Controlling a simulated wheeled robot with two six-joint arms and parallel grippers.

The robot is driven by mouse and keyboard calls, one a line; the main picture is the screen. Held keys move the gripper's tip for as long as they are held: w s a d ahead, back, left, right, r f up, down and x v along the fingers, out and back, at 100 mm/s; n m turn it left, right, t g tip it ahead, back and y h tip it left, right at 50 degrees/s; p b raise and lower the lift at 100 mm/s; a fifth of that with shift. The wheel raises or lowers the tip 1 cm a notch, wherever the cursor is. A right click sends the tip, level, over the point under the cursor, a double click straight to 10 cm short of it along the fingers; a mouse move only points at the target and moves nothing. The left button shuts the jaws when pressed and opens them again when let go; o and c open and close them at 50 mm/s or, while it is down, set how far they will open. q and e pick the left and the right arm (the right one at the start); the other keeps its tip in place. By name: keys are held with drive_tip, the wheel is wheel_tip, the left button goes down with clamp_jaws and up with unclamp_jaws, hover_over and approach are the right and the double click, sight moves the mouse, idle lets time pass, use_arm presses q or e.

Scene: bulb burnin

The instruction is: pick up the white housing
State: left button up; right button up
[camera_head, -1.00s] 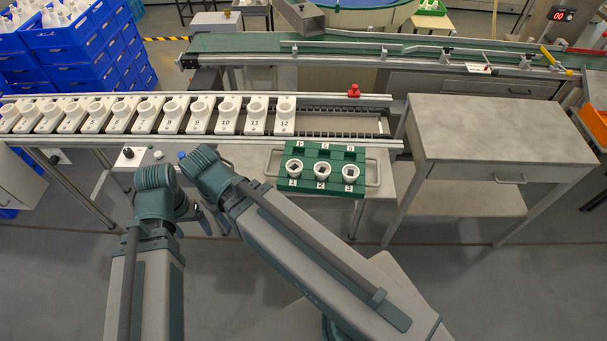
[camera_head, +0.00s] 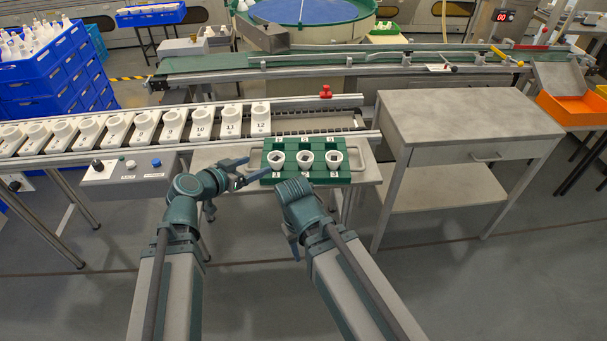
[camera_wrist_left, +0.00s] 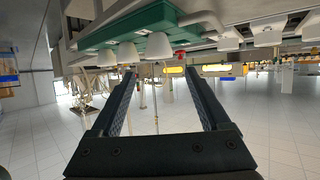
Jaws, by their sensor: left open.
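Three white housings stand in a row in a green tray in the head view: a left one (camera_head: 278,161), a middle one (camera_head: 305,160) and a right one (camera_head: 334,160). The green tray (camera_head: 345,180) also shows upside down at the top of the left wrist view (camera_wrist_left: 155,22), with a housing (camera_wrist_left: 158,48) beyond the jaws. My left gripper (camera_head: 249,170) is open and empty, its fingers pointing right at the tray's left side. In the left wrist view its jaws (camera_wrist_left: 159,74) are apart with nothing between them. My right arm's wrist (camera_head: 296,196) is just in front of the tray; its fingers are unclear.
A rail with numbered white carriers (camera_head: 200,128) runs behind and left of the tray. A control box (camera_head: 128,170) with buttons sits at the left. A grey cabinet (camera_head: 470,115) stands at the right, its top clear. A red knob (camera_head: 326,92) sits on the rear rail.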

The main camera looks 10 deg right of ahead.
sight(280, 156)
use_arm(q)
drive_tip(key=b+x, duration=0.3)
drive_tip(key=x, duration=0.5)
drive_tip(key=shift+r, duration=0.15)
drive_tip(key=shift+w+d, duration=0.35)
drive_tip(key=shift+w, duration=0.05)
drive_tip(key=shift+w+d+f+b, duration=0.3)
drive_tip(key=shift+f+b, duration=0.15)
drive_tip(key=b+x, duration=0.2)
drive_tip(key=x, duration=0.2)
drive_tip(key=shift+f, duration=0.1)
drive_tip(key=c, duration=1.1)
drive_tip(key=shift+d, duration=0.1)
